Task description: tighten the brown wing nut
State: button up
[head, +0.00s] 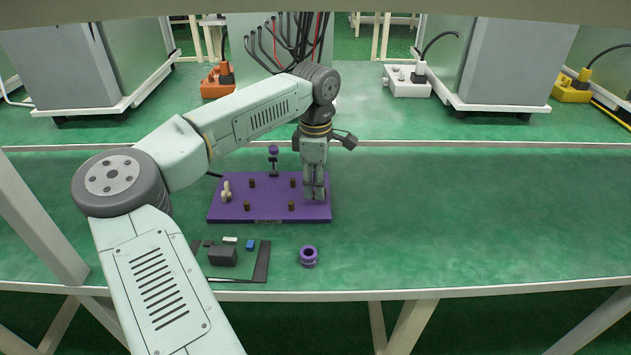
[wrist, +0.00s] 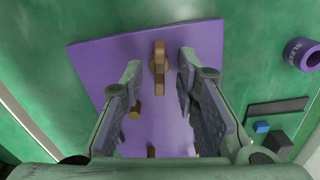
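In the wrist view a brown wing nut (wrist: 159,62) stands near the far edge of the purple board (wrist: 90,62), its wings upright in the picture. My gripper (wrist: 158,75) is open, with one finger on each side of the nut; a gap shows between the nut and each finger. In the head view my gripper (head: 314,197) points down over the right end of the purple board (head: 270,212) and hides most of the nut. A paler, beige wing nut (head: 226,191) stands at the board's left end.
Several short brown posts (head: 291,206) stand on the board. A purple ring (head: 308,257) lies in front of it on the green bench. A dark tray (head: 262,262) with small blocks is at front left. A purple-topped post (head: 273,151) stands behind. The bench's right side is clear.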

grip_shut()
jog(key=shift+m, duration=0.4)
jog(key=m, duration=1.1)
jog(key=shift+p, duration=0.35)
jog(key=shift+m, duration=1.8)
jog(key=shift+w, duration=0.1)
grip_release()
